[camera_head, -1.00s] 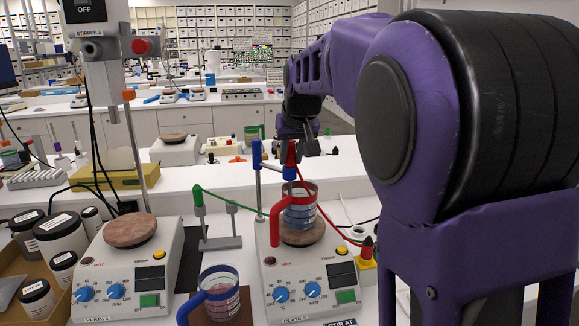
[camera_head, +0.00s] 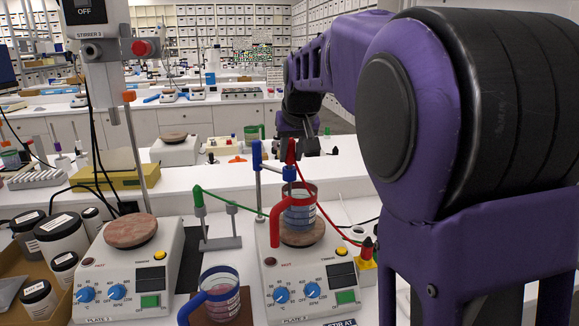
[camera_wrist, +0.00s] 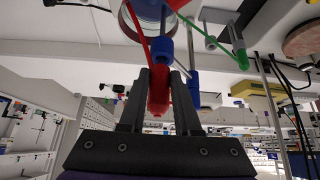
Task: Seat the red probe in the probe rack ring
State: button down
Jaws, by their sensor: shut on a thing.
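The red probe (camera_head: 291,151) is upright in my gripper (camera_head: 299,143). In the wrist view my gripper (camera_wrist: 158,88) is shut on the red probe (camera_wrist: 158,84), which sits between both dark fingers. Its red cable runs down past the beaker. A green probe (camera_head: 199,198) is further left.
A red-handled beaker (camera_head: 300,214) stands on the right hotplate (camera_head: 312,262), close in front of the posts. A blue-handled beaker (camera_head: 220,290) is at the front. A left hotplate (camera_head: 133,262), black-lidded jars (camera_head: 60,235) and a yellow block (camera_head: 367,276) stand around.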

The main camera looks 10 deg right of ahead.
jog(key=shift+r, duration=0.45)
notch_tip(320, 180, up, 16)
jog(key=shift+r, duration=0.15)
dwell(2.1)
jog(key=shift+s, duration=0.1)
dwell(0.3)
